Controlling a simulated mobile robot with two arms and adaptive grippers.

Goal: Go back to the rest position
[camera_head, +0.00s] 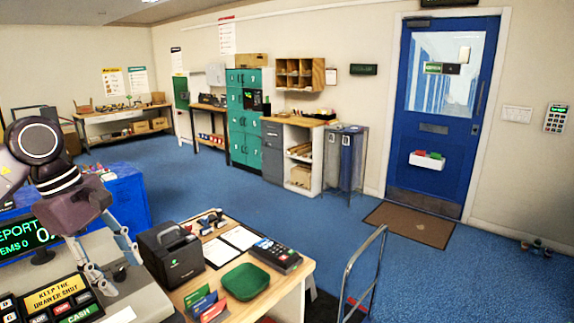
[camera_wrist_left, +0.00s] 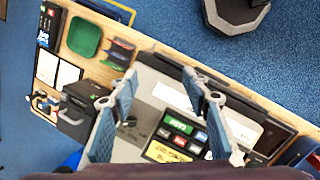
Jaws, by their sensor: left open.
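My left gripper (camera_head: 117,270) is at the lower left in the head view, pointing down over the counter beside the cash register (camera_head: 60,302). In the left wrist view its two fingers (camera_wrist_left: 161,88) are spread apart with nothing held between them. The register's keys (camera_wrist_left: 180,138) show below and between the fingers. My right gripper is in neither view.
The counter (camera_head: 290,292) holds a black box (camera_head: 170,257), a green tray (camera_head: 246,281), a card terminal (camera_head: 275,255) and papers. A metal rail (camera_head: 362,265) stands at its right. Blue floor (camera_head: 250,203) lies open toward the blue door (camera_head: 445,110) and brown mat (camera_head: 410,223).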

